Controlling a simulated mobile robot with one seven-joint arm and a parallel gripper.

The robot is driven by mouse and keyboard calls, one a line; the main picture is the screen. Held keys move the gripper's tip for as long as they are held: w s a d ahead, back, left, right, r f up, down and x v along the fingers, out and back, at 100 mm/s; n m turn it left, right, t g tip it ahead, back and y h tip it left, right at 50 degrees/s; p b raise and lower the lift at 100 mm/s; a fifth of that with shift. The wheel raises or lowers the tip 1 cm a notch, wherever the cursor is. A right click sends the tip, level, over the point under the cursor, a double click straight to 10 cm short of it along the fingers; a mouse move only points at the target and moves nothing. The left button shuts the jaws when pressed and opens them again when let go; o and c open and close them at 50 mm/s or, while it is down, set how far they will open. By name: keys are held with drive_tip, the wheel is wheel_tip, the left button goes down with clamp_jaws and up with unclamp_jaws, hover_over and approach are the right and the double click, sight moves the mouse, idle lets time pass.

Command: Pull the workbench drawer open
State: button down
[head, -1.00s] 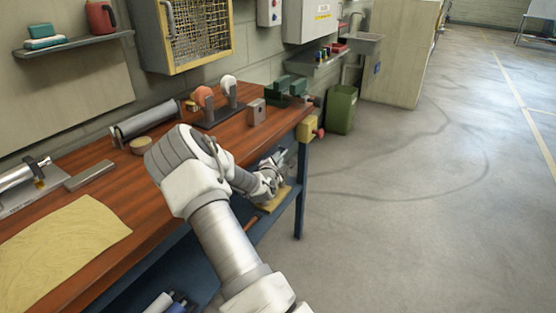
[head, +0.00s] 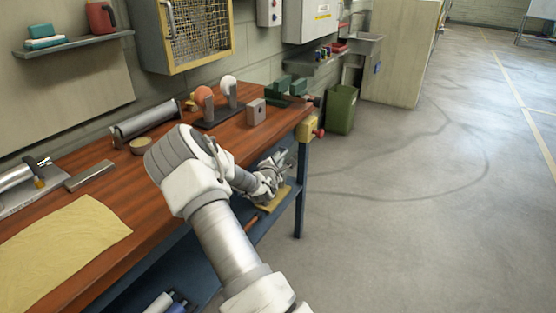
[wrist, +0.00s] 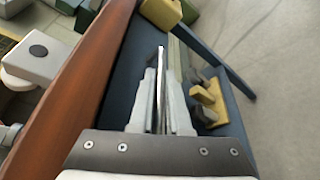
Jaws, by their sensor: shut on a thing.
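The workbench (head: 165,165) has a red-brown wooden top and a dark blue frame, and runs along the wall. My gripper (head: 277,168) is low at the bench's front side near its far end, just below the top's edge. In the wrist view, my gripper (wrist: 163,112) is shut on a thin shiny metal handle (wrist: 161,65) that stands between its fingers. A dark blue face (wrist: 125,75), which looks like the drawer front, lies beside the handle. My arm hides most of the drawer in the head view, and I cannot tell how far it is open.
A tan sheet (head: 60,250), a metal block (head: 256,112) and a green vice (head: 290,88) are on the bench top. A yellow block (head: 307,127) is at the far corner. A green bin (head: 341,108) stands beyond. The floor (head: 420,220) to the right is clear.

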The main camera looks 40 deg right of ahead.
drive_tip(key=shift+s, duration=0.1)
drive_tip(key=s+d+b, duration=0.1)
drive_tip(key=s+d, duration=0.4)
drive_tip(key=s, duration=0.7)
drive_tip(key=s+d+b, duration=0.1)
drive_tip(key=s+d, duration=0.4)
drive_tip(key=s, duration=0.7)
drive_tip(key=shift+s+d, duration=0.15)
drive_tip(key=shift+s, duration=0.2)
drive_tip(key=c, duration=0.9)
unclamp_jaws()
drive_tip(key=p+v, duration=0.1)
drive_tip(key=v, duration=0.3)
drive_tip(key=p+v, duration=0.2)
drive_tip(key=v, duration=0.2)
drive_tip(key=p+v, duration=0.2)
drive_tip(key=v, duration=0.2)
drive_tip(key=shift+r, duration=0.4)
